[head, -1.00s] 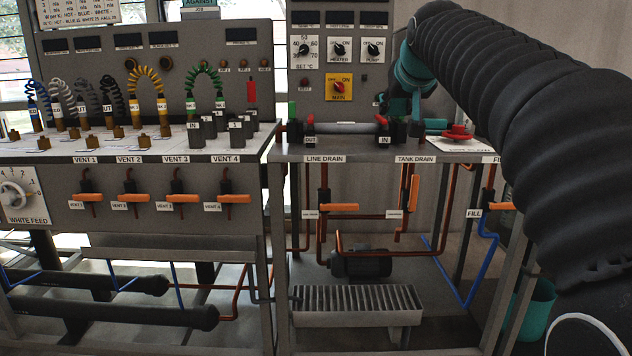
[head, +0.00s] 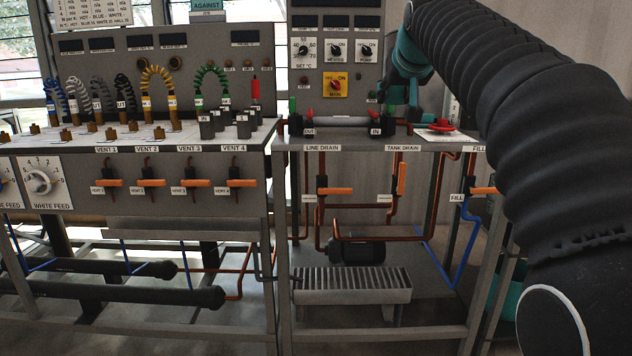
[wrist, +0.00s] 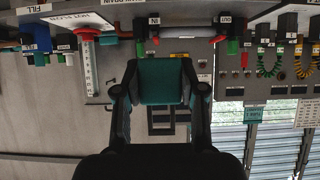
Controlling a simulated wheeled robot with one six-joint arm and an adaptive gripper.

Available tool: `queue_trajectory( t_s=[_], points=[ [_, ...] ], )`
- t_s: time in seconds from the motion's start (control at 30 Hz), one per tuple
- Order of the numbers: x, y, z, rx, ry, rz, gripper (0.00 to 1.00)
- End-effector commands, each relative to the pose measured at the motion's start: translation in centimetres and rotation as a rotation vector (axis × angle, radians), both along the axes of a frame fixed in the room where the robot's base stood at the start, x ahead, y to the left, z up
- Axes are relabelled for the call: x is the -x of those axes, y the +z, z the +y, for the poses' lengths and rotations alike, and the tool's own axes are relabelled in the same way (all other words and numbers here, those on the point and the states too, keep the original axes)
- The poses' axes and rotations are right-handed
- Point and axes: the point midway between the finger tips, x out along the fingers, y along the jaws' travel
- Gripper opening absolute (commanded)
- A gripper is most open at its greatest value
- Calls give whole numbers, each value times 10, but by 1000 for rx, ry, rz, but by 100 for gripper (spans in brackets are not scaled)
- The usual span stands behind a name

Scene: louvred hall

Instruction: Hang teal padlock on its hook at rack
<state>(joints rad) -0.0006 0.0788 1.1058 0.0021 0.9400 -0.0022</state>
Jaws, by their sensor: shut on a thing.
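The teal padlock (wrist: 160,80) is in the wrist view, with a dark rectangular shackle showing below its body. My gripper (wrist: 160,95) is shut on it, one black finger at each side.
A bench with pipes and orange valve handles (head: 336,191) stands ahead, below a control panel (head: 335,55). A longer bench with coiled hoses and a row of vents (head: 170,149) is at left. A red knob (head: 441,126) sits at the right bench end. Open floor lies in front.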

Motion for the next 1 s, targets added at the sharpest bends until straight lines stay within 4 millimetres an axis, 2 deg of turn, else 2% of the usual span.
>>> queue_trajectory(
  t_s=[0.23, 0.37, 0.5, 0.77, 0.87, 0.97, 1.0],
  points=[
    [-16, 7, -1, 1, -1, 2, 0],
    [-31, -2, -1, 0, -2, 5, 0],
    [-49, -25, -2, 0, -2, 5, 0],
    [-71, -71, -2, 0, -2, 5, 0],
    [-78, -94, -2, 0, -2, 6, 0],
    [-85, -124, -2, 0, -2, 7, 0],
    [-87, -139, -2, 0, -2, 9, 0]
  ],
)
